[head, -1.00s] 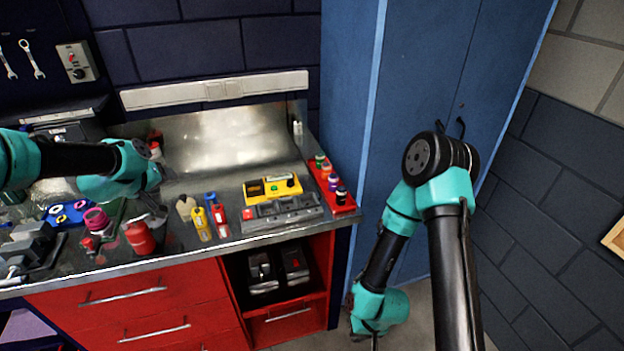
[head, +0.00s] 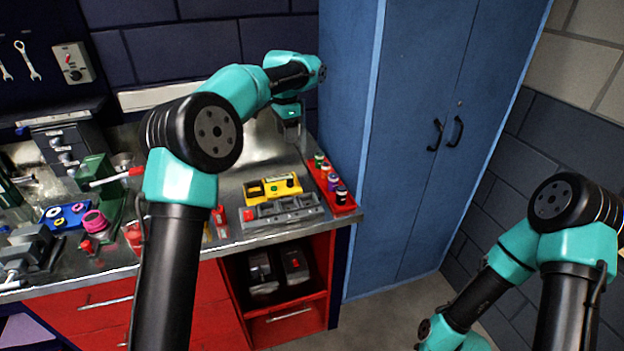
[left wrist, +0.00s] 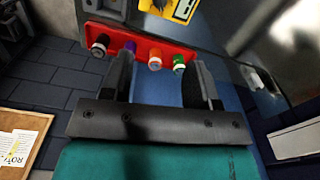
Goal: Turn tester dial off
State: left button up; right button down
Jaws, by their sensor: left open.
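The yellow tester (head: 272,188) lies on the bench top near its right end, behind a grey tray. A dark dial (head: 290,181) shows on its right part, too small to read its setting. A corner of the tester also shows at the top of the left wrist view (left wrist: 181,9). My left gripper (head: 291,132) is open and empty, above the back right of the bench, behind and above the tester. In the left wrist view its two fingers (left wrist: 160,85) are spread above the red bottle rack. My right gripper is out of view; only its arm shows at lower right.
A red rack (head: 345,207) with several small bottles stands just right of the tester. The grey tray (head: 284,212) lies in front of it. Blue cabinet doors (head: 415,130) rise at right. Tools and a blue tray (head: 68,215) crowd the left of the bench.

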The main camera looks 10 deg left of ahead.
aim_at(290, 179)
pick_arm(q)
jog(key=shift+f, duration=0.1)
dwell(0.3)
notch_tip(290, 179, down, 17)
jog(key=shift+f, duration=0.1)
dwell(0.6)
jog(key=shift+c, duration=0.3)
jog(key=c, duration=0.9)
